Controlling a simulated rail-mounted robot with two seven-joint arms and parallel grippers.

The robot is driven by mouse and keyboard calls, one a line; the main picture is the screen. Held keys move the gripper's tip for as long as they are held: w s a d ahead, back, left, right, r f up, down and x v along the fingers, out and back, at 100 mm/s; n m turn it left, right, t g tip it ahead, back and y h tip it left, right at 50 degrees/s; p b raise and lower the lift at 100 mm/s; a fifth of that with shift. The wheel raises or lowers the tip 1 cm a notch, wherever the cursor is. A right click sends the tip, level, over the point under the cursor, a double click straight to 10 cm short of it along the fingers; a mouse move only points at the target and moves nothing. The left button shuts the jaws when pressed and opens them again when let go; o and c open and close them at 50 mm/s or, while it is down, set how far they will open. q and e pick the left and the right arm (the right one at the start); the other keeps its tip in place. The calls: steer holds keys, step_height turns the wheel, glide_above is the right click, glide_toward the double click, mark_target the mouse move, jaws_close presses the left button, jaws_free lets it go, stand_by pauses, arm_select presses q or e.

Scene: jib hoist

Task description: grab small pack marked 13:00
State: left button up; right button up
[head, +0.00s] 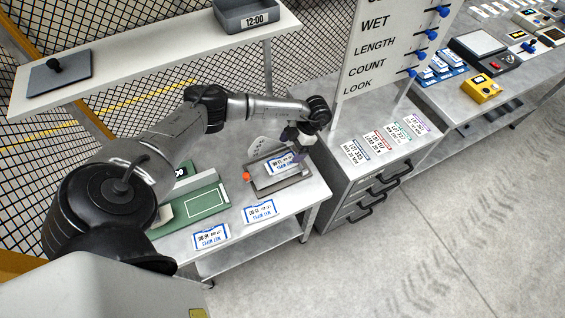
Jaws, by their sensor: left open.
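My left gripper (298,146) is open and points down over a small white pack with blue print (279,164). This pack lies on a grey metal holder (272,181) on the low table; the gripper hides part of its far right side. I cannot tell if the fingers touch it. Two similar packs lie flat near the table's front edge, one in the middle (260,212) and one to the left (210,238). Their print is upside down and too small to read surely, so I cannot tell which is marked 13:00. My right gripper is out of view.
A green board (194,205) lies left of the holder. A shelf (150,57) with a grey bin marked 12:00 (247,16) is above the table. A grey drawer cabinet (372,183) with several cards and an upright sign board (385,45) stands right.

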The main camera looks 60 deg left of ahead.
mark_target(283, 161)
arm_select(q)
steer(key=shift+d+p+x, duration=0.1)
steer(key=shift+p+x, duration=0.05)
steer(key=shift+x, duration=1.25)
steer(key=shift+d+p+x, duration=0.15)
steer(key=shift+x, duration=1.2)
steer(key=shift+s+f, duration=0.3)
steer(key=shift+f, duration=0.05)
steer(key=shift+f, duration=0.15)
steer(key=shift+c, duration=0.3)
steer(key=c, duration=1)
